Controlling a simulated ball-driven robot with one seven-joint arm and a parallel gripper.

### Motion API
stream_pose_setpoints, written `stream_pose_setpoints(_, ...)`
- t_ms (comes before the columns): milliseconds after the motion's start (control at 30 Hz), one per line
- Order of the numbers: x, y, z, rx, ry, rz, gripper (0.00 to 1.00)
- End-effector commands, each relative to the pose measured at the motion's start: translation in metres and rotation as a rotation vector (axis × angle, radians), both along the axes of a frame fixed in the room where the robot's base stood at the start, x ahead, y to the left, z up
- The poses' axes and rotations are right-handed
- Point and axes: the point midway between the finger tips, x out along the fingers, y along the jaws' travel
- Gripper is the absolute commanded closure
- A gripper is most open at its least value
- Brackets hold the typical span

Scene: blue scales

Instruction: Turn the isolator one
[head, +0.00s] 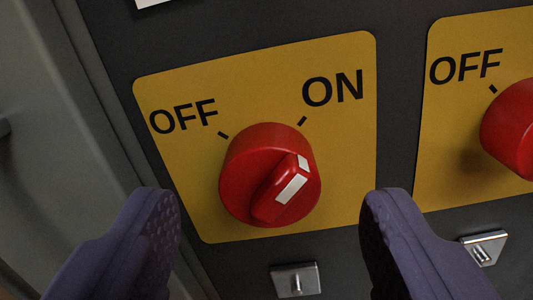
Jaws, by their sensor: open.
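The isolator is a round red knob (250,160) on a yellow plate (345,130) marked OFF at upper left and ON at upper right. Its raised grip ridge with a white stripe points to the upper right, toward the ON tick mark. My gripper (267,217) is open, its two purple padded fingers at the lower left and lower right of the knob. The fingers stand apart from the knob with nothing between their tips and appear nearer the camera than the plate.
A second yellow plate (440,130) with a red knob (515,130), partly cut off, is at the right, marked OFF. Metal latches sit below the plates, one at the middle (296,279) and one at the right (484,248). A grey cabinet side (50,130) runs along the left.

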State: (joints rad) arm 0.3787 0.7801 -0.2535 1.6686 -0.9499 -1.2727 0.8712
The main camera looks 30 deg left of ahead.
Motion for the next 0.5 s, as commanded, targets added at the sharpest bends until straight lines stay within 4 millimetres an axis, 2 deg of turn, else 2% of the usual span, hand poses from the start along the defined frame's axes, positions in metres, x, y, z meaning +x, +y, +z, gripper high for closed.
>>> stream_pose_setpoints(100, 0.016, 0.006, -0.002, -0.002, -0.001, 0.001, 0.31)
stream_pose_setpoints(200, 0.023, 0.008, 0.0, -0.002, -0.002, 0.0, 0.31)
stream_pose_setpoints(467, 0.026, 0.009, 0.001, 0.0, -0.001, -0.001, 0.31)
stream_pose_setpoints(500, 0.026, 0.009, 0.001, 0.0, -0.001, -0.001, 0.35)
